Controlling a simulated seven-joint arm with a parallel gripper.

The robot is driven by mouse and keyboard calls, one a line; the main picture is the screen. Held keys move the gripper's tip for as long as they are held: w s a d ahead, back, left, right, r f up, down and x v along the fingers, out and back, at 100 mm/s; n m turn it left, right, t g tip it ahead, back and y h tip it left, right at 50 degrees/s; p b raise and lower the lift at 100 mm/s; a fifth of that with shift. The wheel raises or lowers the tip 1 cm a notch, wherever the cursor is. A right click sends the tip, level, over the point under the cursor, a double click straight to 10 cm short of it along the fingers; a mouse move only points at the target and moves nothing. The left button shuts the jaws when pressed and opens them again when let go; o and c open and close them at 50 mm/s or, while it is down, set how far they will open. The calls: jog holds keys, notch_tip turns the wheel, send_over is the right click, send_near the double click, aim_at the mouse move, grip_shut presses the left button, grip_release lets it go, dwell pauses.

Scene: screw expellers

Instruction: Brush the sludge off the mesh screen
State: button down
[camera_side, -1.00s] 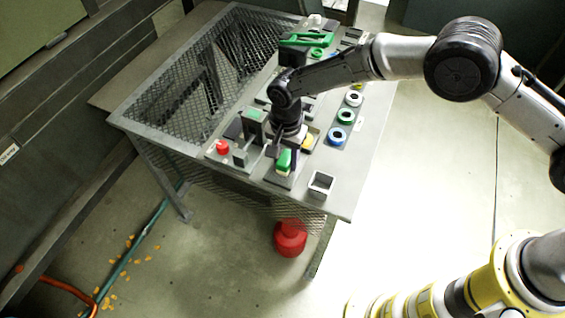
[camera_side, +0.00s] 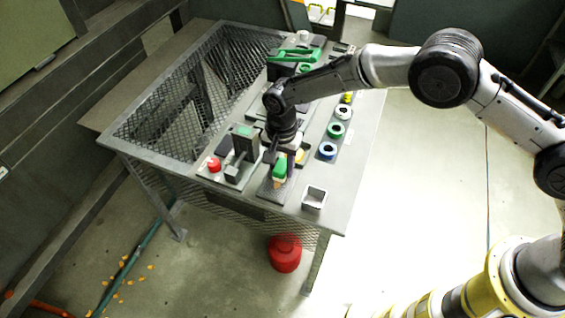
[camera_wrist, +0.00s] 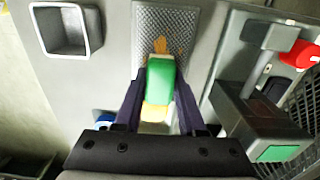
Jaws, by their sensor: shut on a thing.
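The mesh screen (camera_wrist: 165,22) is a grey textured plate in the upper middle of the wrist view. In the side view the plate (camera_side: 268,194) lies near the table's front edge. An orange smear of sludge (camera_wrist: 179,47) shows on the mesh beside and beyond the brush. The brush (camera_wrist: 161,77) is a green block with a pale yellow part at its near end. It also shows in the side view (camera_side: 280,168), over the plate. My gripper (camera_wrist: 159,104) is shut on the brush, one dark finger on each side. Whether the brush touches the mesh is hidden.
A grey square cup (camera_side: 314,197) stands right of the plate. To the left are a dark upright fixture (camera_side: 243,150) and a red knob (camera_side: 214,165). Blue (camera_side: 327,150) and green (camera_side: 335,131) rings lie at the right. Open grating (camera_side: 175,115) forms the table's left part.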

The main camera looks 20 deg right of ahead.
aim_at(272, 196)
jog(key=shift+s+a+f, duration=0.1)
jog(key=shift+s+a, duration=2.25)
jog(key=shift+s, duration=0.1)
jog(key=shift+w+r, duration=0.1)
jog(key=shift+r, duration=3)
notch_tip(272, 196, up, 3)
